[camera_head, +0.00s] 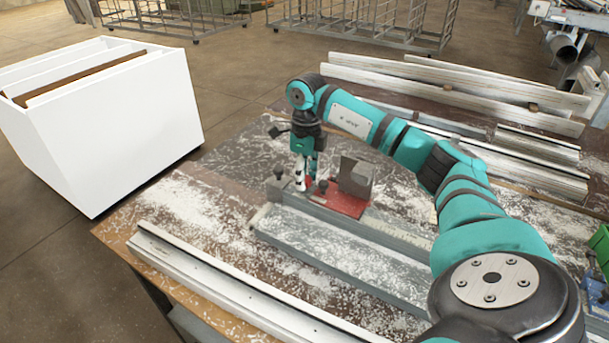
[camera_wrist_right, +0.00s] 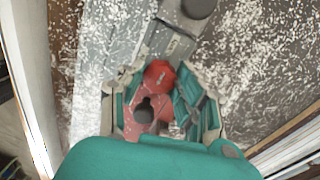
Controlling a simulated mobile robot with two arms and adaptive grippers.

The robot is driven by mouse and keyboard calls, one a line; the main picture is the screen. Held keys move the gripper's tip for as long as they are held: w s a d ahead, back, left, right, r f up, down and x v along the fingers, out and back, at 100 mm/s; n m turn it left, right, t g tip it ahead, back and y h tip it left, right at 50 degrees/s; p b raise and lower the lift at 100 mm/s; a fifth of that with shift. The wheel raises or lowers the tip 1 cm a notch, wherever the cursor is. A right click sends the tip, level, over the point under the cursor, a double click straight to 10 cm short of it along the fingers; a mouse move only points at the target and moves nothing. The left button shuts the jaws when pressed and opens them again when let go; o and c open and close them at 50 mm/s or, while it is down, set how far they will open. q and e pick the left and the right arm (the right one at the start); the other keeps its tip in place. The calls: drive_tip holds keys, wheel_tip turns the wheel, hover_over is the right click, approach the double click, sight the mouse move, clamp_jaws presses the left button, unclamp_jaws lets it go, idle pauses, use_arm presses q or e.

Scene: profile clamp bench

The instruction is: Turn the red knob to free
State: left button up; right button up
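The red knob (camera_wrist_right: 159,75) shows in the right wrist view between the fingers of my right gripper (camera_wrist_right: 160,98). It sits on the clamp fixture on the bench, with a red plate (camera_head: 345,203) beside it. A small part of the knob shows in the head view (camera_head: 323,185). My right gripper (camera_head: 306,186) points down over the fixture, with its fingers on either side of the knob. Gaps show between the fingers and the knob, so it looks open; contact is not clear. My left gripper is not in view.
A grey block (camera_head: 356,175) stands on the red plate, close right of the gripper. Dark knobs (camera_head: 279,172) are on the fixture. White profiles (camera_head: 230,290) lie along the front edge and the back of the bench. A white cabinet (camera_head: 110,120) stands left.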

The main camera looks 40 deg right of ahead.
drive_tip(key=c, duration=0.3)
drive_tip(key=shift+c, duration=0.2)
drive_tip(key=n, duration=0.3)
drive_tip(key=shift+n, duration=0.4)
drive_tip(key=n, duration=0.4)
drive_tip(key=shift+a+n, duration=0.1)
drive_tip(key=shift+n, duration=0.2)
drive_tip(key=n, duration=0.4)
drive_tip(key=shift+h, duration=0.3)
drive_tip(key=shift+n, duration=2.7)
